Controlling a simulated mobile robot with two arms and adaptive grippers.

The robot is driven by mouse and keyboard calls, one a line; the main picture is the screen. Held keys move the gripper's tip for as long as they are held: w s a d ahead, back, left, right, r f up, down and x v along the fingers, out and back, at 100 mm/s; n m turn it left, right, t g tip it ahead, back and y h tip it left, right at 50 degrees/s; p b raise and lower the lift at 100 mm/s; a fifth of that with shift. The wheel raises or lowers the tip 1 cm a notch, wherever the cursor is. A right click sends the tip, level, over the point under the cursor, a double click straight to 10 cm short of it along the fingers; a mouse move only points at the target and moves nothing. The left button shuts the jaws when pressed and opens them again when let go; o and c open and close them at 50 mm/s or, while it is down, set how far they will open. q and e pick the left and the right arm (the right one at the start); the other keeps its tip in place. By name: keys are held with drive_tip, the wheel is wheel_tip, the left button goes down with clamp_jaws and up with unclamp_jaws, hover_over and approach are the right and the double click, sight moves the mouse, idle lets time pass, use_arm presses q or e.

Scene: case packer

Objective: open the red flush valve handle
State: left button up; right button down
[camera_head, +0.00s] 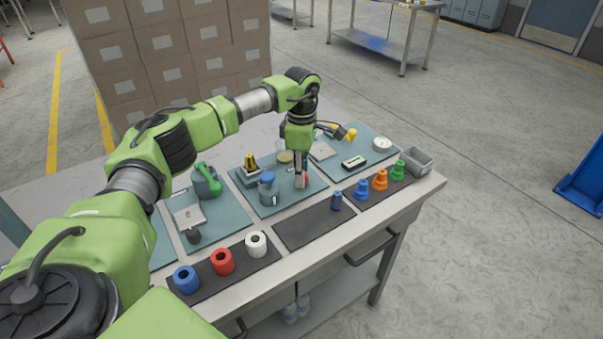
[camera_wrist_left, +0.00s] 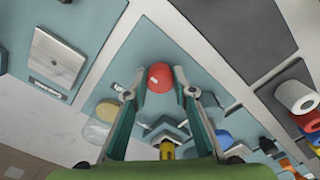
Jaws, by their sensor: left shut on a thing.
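The red flush valve handle (camera_wrist_left: 160,77) shows in the left wrist view as a round red knob with a small white mark. It lies between the two fingertips of my left gripper (camera_wrist_left: 159,80), which is shut on it. In the head view my left gripper (camera_head: 300,172) reaches down over the middle teal mat, and a small red part of the handle (camera_head: 306,179) shows beside the fingers. The valve body under the knob is mostly hidden, so I cannot tell how far the handle is turned. My right gripper is not in view.
Near the gripper stand a blue-lidded jar (camera_head: 267,188) and a yellow-black item (camera_head: 250,165). A green watering can (camera_head: 206,180) is left. Blue, red and white rolls (camera_head: 222,262) line the front; coloured cones (camera_head: 379,180) and a grey bin (camera_head: 417,162) are right.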

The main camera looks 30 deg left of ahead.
use_arm(q)
drive_tip(key=o, duration=1.1)
wheel_tip(320, 180, up, 12)
drive_tip(key=shift+f, duration=0.1)
